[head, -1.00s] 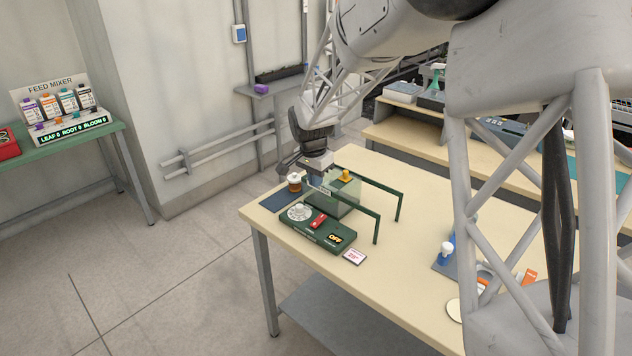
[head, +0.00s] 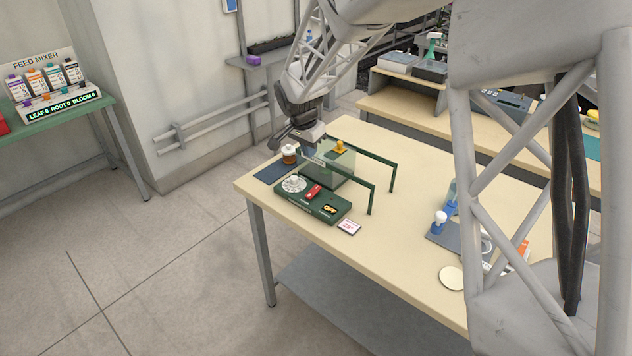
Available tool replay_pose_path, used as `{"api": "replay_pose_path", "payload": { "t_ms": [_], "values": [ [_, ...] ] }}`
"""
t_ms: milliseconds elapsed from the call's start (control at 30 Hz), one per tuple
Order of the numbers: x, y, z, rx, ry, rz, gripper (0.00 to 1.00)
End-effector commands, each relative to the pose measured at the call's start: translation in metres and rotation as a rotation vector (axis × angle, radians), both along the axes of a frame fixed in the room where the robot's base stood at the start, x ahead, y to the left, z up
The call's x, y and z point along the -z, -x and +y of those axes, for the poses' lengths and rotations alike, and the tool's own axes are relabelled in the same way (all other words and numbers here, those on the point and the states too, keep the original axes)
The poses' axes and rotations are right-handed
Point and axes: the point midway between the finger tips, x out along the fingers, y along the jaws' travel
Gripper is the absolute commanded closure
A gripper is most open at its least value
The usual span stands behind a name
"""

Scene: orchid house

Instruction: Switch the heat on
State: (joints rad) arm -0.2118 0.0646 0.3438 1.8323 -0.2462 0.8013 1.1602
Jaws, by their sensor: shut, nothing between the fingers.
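A dark green control box (head: 321,204) lies on the cream table near its left front edge. It carries a pale round dial (head: 294,184), a red switch (head: 312,192) and a display reading OFF (head: 330,209). Behind it stands a clear-walled green case (head: 338,167) with a yellow knob (head: 339,147) on top. My gripper (head: 303,150) is over the table's far left part, above and behind the dial, close to the case's left side. It is shut and empty. Its fingertips are small here, and I cannot tell whether they touch the case.
Green rails (head: 372,186) arch on the case's right. A small card (head: 349,227) lies in front of the box. The table's middle is clear.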

Motion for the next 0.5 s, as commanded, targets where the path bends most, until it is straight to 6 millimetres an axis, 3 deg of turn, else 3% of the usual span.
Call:
{"api": "replay_pose_path", "payload": {
  "t_ms": [267, 500],
  "values": [
    [0.007, -0.001, -0.001, 0.0, 0.0, 0.001, 1.0],
    [0.03, -0.004, -0.004, 0.0, 0.0, 0.003, 1.0]
  ]
}}
